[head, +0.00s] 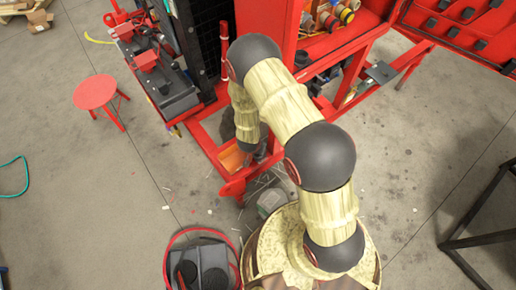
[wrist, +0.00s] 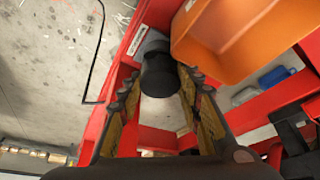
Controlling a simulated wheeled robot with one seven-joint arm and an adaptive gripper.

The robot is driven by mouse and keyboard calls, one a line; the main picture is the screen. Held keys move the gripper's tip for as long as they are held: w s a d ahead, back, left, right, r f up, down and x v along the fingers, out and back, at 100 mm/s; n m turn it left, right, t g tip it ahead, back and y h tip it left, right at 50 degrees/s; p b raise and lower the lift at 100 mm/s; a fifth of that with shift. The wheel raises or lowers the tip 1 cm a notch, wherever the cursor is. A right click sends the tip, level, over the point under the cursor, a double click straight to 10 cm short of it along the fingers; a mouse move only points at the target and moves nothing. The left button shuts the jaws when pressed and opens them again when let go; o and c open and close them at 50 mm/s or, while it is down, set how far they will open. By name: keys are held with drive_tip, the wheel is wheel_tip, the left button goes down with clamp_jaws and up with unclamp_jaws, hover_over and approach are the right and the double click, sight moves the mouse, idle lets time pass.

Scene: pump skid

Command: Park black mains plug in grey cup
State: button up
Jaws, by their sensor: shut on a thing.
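The black mains plug (wrist: 160,77) shows as a short, dark round body in the wrist view. My gripper (wrist: 158,88) is shut on it, with one ridged finger on each side. Just beyond the plug is a grey round rim (wrist: 153,42), which looks like the grey cup. The plug overlaps it, so I cannot tell whether the plug is inside it or only in front of it. In the head view my arm hides the plug, and the gripper and cup cannot be made out.
An orange bin (wrist: 235,40) sits close to the right of the plug; it also shows in the head view (head: 232,158). Red frame bars (wrist: 135,45) run beside and below it. A red stool (head: 95,92) stands on open floor at left.

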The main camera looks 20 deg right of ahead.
drive_tip(key=shift+f, duration=0.15)
drive_tip(key=o, duration=1.3)
drive_tip(key=shift+o, duration=0.2)
drive_tip(key=v, duration=1.2)
drive_tip(key=shift+f, duration=0.1)
